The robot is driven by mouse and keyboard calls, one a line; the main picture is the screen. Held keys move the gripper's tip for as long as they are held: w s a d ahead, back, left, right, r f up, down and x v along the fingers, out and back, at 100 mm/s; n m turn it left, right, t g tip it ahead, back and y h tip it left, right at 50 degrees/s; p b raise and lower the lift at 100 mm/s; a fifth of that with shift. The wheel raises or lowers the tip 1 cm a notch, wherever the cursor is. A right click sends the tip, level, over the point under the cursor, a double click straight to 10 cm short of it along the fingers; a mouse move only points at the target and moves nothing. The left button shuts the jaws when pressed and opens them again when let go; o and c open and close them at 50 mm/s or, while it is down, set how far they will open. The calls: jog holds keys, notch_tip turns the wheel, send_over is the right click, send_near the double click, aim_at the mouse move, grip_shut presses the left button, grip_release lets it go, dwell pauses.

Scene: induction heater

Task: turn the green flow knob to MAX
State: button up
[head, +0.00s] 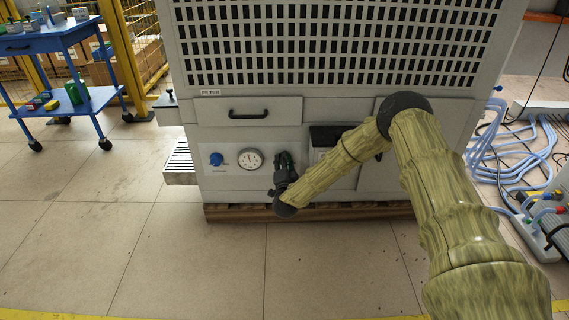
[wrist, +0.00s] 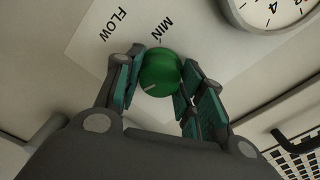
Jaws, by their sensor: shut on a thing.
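The green flow knob (wrist: 161,70) sits on a pale label plate in the wrist view, with the words FLOW and MIN printed beside it. A short white mark shows on the knob's face, on the side toward my gripper's palm, away from MIN. No MAX label is visible. My gripper (wrist: 157,80) is shut on the knob, with one finger on each side. In the head view my gripper (head: 285,166) is at the machine's front panel, right of the dial gauge, and it hides the knob.
A round dial gauge (head: 250,159) and a blue knob (head: 216,159) are left of my gripper. A drawer marked FILTER (head: 249,112) is above. A blue cart (head: 68,78) stands far left. Blue hoses (head: 515,150) lie at right. The floor in front is clear.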

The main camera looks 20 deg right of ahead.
jog(key=m, duration=0.5)
jog(key=shift+d+f+m+b, duration=0.1)
jog(key=shift+d+m+b, duration=0.05)
jog(key=shift+m+b, duration=0.25)
dwell(0.3)
jog(key=o, duration=1)
jog(key=shift+o, duration=0.2)
jog(key=shift+s, duration=0.15)
jog(key=v, duration=1.1)
jog(key=shift+s+a, duration=0.25)
jog(key=shift+s, duration=0.1)
